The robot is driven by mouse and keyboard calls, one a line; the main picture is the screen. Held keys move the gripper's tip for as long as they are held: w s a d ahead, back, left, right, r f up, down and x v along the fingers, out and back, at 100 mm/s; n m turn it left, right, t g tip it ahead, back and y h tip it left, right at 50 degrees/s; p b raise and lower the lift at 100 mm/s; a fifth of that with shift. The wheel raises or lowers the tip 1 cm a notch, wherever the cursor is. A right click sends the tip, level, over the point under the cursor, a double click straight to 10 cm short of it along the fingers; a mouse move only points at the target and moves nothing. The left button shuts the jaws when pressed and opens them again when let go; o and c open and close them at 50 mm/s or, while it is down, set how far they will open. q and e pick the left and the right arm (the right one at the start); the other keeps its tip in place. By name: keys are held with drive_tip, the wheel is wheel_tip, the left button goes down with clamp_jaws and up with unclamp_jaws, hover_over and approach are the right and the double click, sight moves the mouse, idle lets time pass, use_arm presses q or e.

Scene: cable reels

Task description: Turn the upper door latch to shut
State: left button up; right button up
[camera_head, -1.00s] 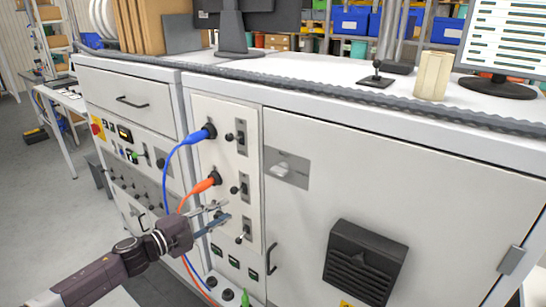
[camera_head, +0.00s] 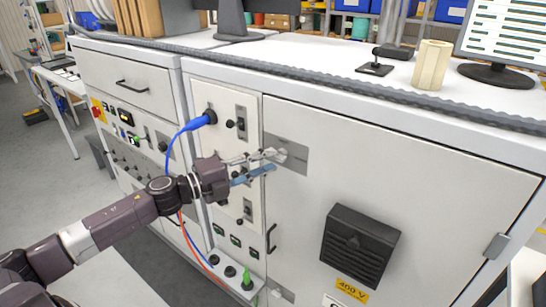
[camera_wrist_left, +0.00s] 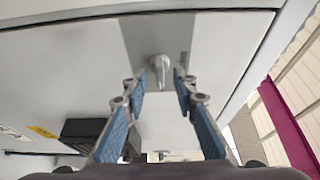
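The upper door latch is a silver handle (camera_head: 281,155) on a grey plate (camera_head: 298,158) at the upper left corner of the cabinet door (camera_head: 420,190). My left gripper (camera_head: 271,161) is at the latch, its blue-padded fingers partly covering it in the head view. In the left wrist view the latch handle (camera_wrist_left: 161,70) lies between and just beyond the tips of the open fingers (camera_wrist_left: 160,84), its narrow end pointing down in the picture. Contact with the fingers cannot be told. My right gripper is not in view.
Left of the door, a panel has a blue plug and cable (camera_head: 200,121), black switches (camera_head: 239,124) and an orange cable behind my arm. A black vent (camera_head: 360,245) and a lower door handle (camera_head: 270,238) stand out from the cabinet. The countertop edge (camera_head: 380,107) runs above.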

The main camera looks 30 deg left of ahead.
sight(279, 156)
use_arm(q)
drive_tip(key=shift+p+x, duration=0.45)
drive_tip(key=shift+x, duration=0.8)
clamp_jaws()
